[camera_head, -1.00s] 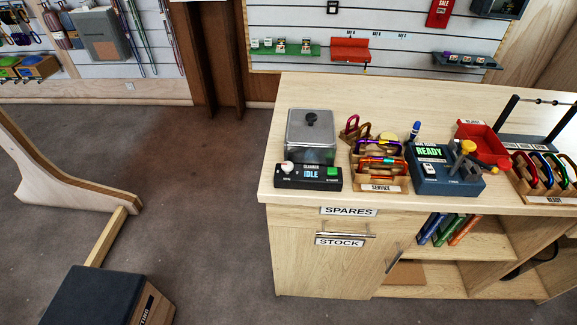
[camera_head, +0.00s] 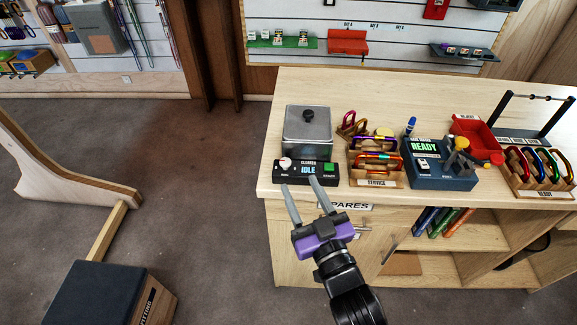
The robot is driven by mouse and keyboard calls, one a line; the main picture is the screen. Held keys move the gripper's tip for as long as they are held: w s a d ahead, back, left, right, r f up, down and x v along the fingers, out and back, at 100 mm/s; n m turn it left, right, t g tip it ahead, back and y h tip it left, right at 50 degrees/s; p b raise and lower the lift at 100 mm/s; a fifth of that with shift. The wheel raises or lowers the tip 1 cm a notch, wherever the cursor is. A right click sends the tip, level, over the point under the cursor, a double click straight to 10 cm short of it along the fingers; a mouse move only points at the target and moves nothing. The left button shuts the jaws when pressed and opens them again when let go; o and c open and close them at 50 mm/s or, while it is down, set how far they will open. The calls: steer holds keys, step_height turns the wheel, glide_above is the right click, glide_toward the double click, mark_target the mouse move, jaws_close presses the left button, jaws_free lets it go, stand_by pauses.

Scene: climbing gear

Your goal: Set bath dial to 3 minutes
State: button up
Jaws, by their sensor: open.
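The bath (camera_head: 308,132) is a grey lidded metal box with a black knob on its lid, at the left end of the bench. Its black control panel (camera_head: 309,174) in front reads IDLE. The white dial (camera_head: 285,163) with a red mark sits at the panel's left, and a green button (camera_head: 329,168) at its right. The dial's setting is too small to read. My gripper (camera_head: 298,189) is open and empty, fingers pointing toward the panel. Its left fingertip shows just below the dial, its right one just below the panel's middle; I cannot tell whether they touch it.
A wooden SERVICE rack (camera_head: 376,181) with carabiners stands right of the panel. A blue READY device (camera_head: 440,172), a red bin (camera_head: 478,138) and a READY rack (camera_head: 542,189) are further right. The bench top (camera_head: 375,90) behind is mostly clear.

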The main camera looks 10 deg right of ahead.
mark_target(287, 166)
steer(key=shift+m+g, duration=0.4)
steer(key=shift+g, duration=0.2)
steer(key=w+f, duration=0.1)
steer(key=w, duration=0.2)
steer(key=w+f, duration=0.1)
steer(key=w, duration=0.2)
steer(key=w+f+p, duration=0.1)
steer(key=w, duration=0.3)
steer(key=shift+w+a+f, duration=0.1)
steer(key=shift+a+f, duration=0.25)
jaws_close()
